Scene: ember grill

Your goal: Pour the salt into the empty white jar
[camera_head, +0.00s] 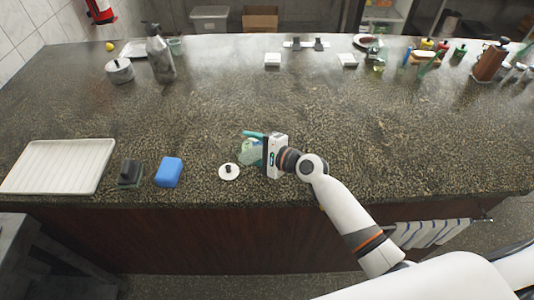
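My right gripper (252,150) reaches in from the right, low over the front middle of the counter. Its teal fingers are on either side of a pale, greenish-white container (249,150), partly hidden by the gripper. I cannot tell whether the fingers press on it, or what it contains. A round white lid with a black knob (229,172) lies on the counter just left of and nearer than the gripper. No other vessel close to the gripper can be made out as a white jar. My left gripper is out of view.
A blue block (169,172), a dark block-like tool (130,173) and a white ribbed tray (62,167) lie along the front left. A silver pot (120,71) and a grey bottle (160,54) stand at back left. The counter's (200,110) middle is clear.

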